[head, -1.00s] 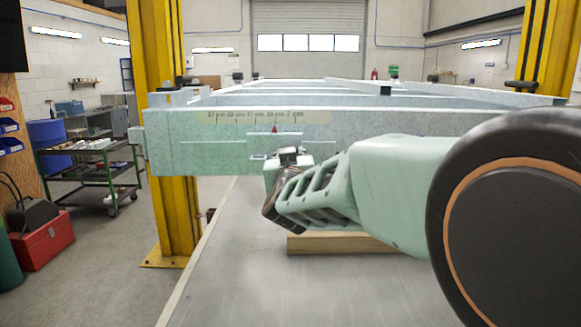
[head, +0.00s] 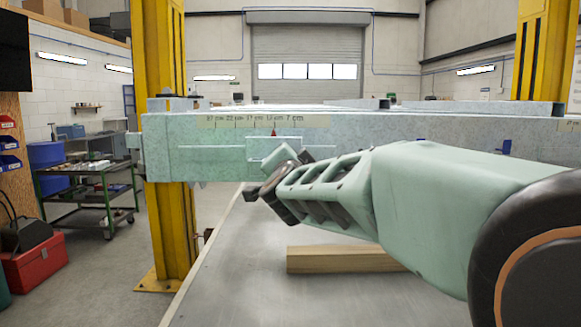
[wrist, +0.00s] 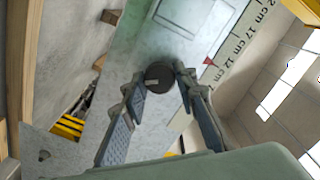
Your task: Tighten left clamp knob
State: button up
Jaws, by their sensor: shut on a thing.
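The trailer frame's front beam (head: 400,128) runs across the head view, with a scale strip (head: 228,121) and a red pointer (head: 274,132) near its left end. The left clamp's plate (head: 262,146) lies on the beam's face below the pointer. In the wrist view, the dark round clamp knob (wrist: 160,76) with a light mark sits between my fingertips. My gripper (head: 268,190) is at the beam's lower edge, turned at a slant, and shut on the knob. The gripper and its fingers hide most of the knob in the head view.
A wooden block (head: 338,259) lies on the grey table (head: 240,290) below my arm. A yellow post (head: 172,230) stands behind the beam's left end. A small blue part (head: 503,146) shows on the beam at right. The table's front left is clear.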

jog(key=shift+m+b, duration=1.45)
jog(key=shift+m, duration=1.75)
jog(key=o, duration=1.2)
jog(key=shift+r, duration=0.1)
